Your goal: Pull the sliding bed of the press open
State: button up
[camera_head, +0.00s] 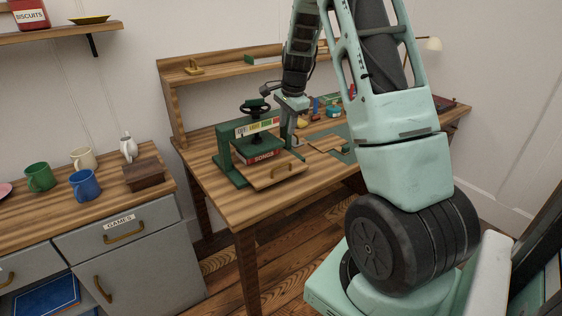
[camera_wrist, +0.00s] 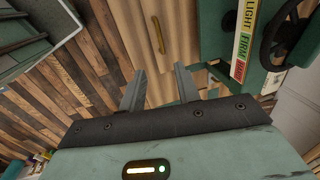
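The press (camera_head: 224,152) is a green frame with a black handwheel (camera_head: 255,107) on top, standing on the wooden workbench. Its sliding bed (camera_head: 262,182) is a wooden board with a small brass handle (camera_head: 280,172) on the side facing the room. The wrist view also shows the bed (camera_wrist: 135,22) and the brass handle (camera_wrist: 158,36). A red book marked SONGS (camera_head: 262,157) lies inside the press. My gripper (camera_head: 288,138) is beside the press, pointing down. In the wrist view my gripper (camera_wrist: 159,84) has its fingers apart with nothing held; the handle appears beyond the fingertips.
The workbench (camera_head: 225,205) has small coloured items behind my gripper and a green mat (camera_head: 345,152) to the right. A back shelf (camera_head: 225,68) stands behind the press. A grey cabinet (camera_head: 150,262) with mugs is at left. Floor shows in front of the workbench.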

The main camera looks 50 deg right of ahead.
aim_at(281, 167)
jog(key=w+f, duration=0.1)
jog(key=f, duration=0.4)
jog(key=w+f+p, duration=0.1)
jog(key=f, duration=0.4)
jog(key=w+f, duration=0.1)
jog(key=f, duration=0.4)
jog(key=shift+d+f, duration=0.25)
jog(key=shift+f, duration=0.15)
grip_shut()
